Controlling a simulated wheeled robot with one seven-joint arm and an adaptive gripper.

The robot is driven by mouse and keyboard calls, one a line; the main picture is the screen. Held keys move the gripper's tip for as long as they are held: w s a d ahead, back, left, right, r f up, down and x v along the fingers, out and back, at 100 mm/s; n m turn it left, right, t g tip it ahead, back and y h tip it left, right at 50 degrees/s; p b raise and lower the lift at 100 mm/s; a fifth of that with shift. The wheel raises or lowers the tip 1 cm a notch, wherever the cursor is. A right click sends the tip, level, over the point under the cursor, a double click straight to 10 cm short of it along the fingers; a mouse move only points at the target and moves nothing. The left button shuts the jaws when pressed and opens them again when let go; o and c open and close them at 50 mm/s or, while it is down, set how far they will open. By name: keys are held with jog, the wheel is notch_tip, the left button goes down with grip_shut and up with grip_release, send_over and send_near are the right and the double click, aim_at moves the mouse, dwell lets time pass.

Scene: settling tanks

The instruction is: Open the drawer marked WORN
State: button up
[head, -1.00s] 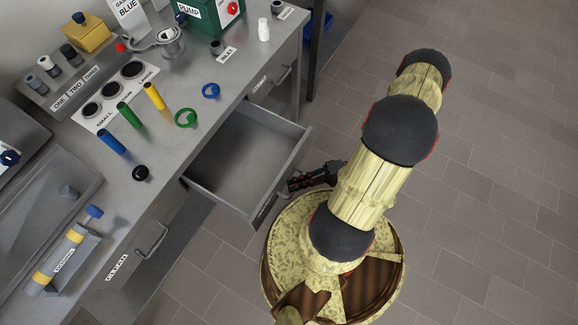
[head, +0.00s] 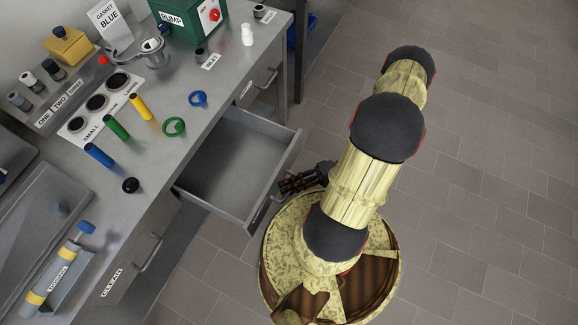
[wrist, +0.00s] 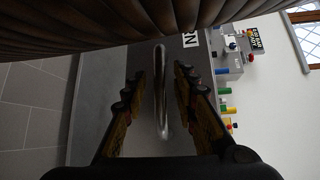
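An open drawer (head: 226,165) stands pulled well out from the grey bench, and its inside is empty. Its front faces away from the head camera, so its label cannot be read there. My gripper (head: 284,186) is at the outer side of that drawer front. In the wrist view a metal bar handle (wrist: 161,90) stands between the two fingers of my gripper (wrist: 156,88). The fingers are apart, with a gap visible on each side of the bar. A label (wrist: 190,39) beside the handle shows only a final N.
A shut drawer marked CLEAN (head: 128,270) is left of the open one. Another shut drawer (head: 262,85) is to the right. The bench top (head: 150,165) holds coloured cylinders, rings, a green pump box (head: 188,18) and a tray. Floor (head: 480,190) on the right is clear.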

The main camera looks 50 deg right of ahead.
jog(key=v, duration=1.2)
dwell(0.4)
